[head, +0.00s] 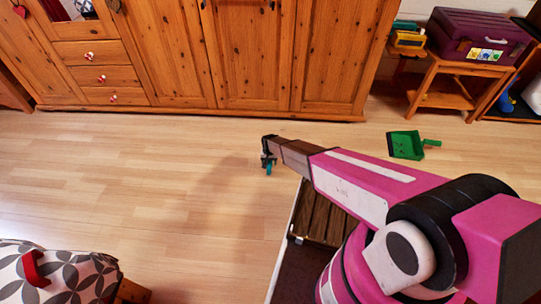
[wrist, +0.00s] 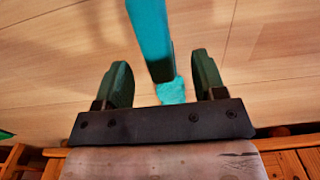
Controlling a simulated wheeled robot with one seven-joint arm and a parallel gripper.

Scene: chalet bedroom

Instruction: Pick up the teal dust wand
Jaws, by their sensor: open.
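The teal dust wand (wrist: 150,35) shows in the wrist view, running from the top edge down between the two fingers, with a paler, fluffy-looking teal end (wrist: 172,91) near the gripper's palm. My gripper (wrist: 163,75) is open, one finger on each side of the wand. I see a gap on both sides, narrower on the right. In the head view only a small teal bit of the wand (head: 269,169) shows just below my gripper (head: 268,156); the arm and gripper hide the rest. I cannot tell how far the wand is from the floor.
A wooden wardrobe (head: 250,55) stands along the back. A green dustpan (head: 405,145) lies on the floor at right. A small wooden table (head: 440,100) bears a purple case (head: 480,38). A patterned cushioned seat (head: 70,275) is at lower left. The floor (head: 130,160) left of the gripper is clear.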

